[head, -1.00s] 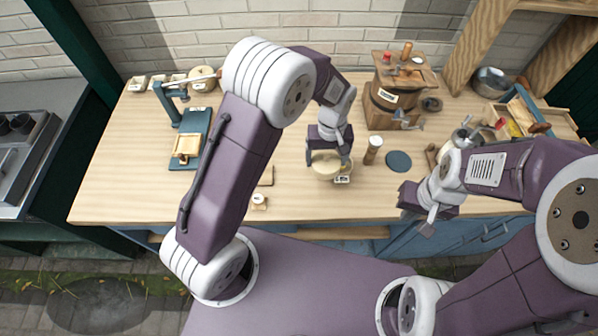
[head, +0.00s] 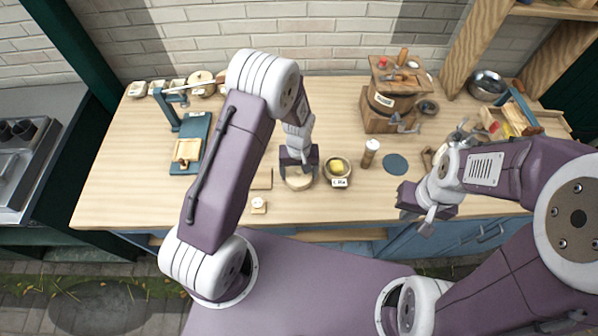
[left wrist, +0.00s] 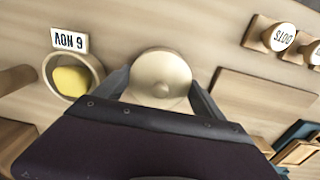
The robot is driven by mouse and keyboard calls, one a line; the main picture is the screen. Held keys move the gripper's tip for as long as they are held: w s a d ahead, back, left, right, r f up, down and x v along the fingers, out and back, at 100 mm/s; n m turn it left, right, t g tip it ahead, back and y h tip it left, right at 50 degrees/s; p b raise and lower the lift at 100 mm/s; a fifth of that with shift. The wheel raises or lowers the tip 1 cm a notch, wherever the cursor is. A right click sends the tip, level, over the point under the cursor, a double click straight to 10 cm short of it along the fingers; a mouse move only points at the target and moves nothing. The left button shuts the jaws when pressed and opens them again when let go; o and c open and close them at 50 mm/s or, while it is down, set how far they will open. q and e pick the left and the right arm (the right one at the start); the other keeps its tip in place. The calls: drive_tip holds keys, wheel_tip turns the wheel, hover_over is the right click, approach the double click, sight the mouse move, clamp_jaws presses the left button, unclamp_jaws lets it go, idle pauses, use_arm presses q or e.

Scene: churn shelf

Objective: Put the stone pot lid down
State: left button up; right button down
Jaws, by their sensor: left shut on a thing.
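The stone pot lid (head: 299,182) is a pale cream disc with a knob, which shows in the left wrist view (left wrist: 160,72). My left gripper (head: 300,170) is shut on it, one finger on each side. The lid is low over the front middle of the counter, left of the pot; I cannot tell whether it touches the wood. The stone pot (head: 326,168) stands open with a yellow lump (head: 337,166) inside, also seen in the left wrist view (left wrist: 72,80). My right gripper (head: 424,205) is at the counter's front right, its jaws unclear.
A thin wooden board (head: 262,179) and a small round stamp (head: 258,205) lie just left of the lid. A wooden cylinder (head: 369,154) and a dark round mat (head: 395,164) are right of the pot. A wooden churn (head: 380,112) stands behind. The counter's left front is clear.

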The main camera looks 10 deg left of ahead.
sight(299, 170)
use_arm(q)
drive_tip(key=shift+f, duration=0.15)
drive_tip(key=o, duration=1.3)
drive_tip(key=shift+o, duration=0.2)
wheel_tip(299, 170, up, 12)
drive_tip(key=b, duration=0.1)
drive_tip(key=s+a+r+m, duration=0.1)
drive_tip(key=s+a, duration=0.1)
drive_tip(key=s, duration=0.4)
drive_tip(key=s+a+r+m+t, duration=0.1)
drive_tip(key=s+a+m, duration=0.1)
drive_tip(key=s, duration=0.5)
drive_tip(key=shift+a+r, duration=0.2)
drive_tip(key=shift+a, duration=0.65)
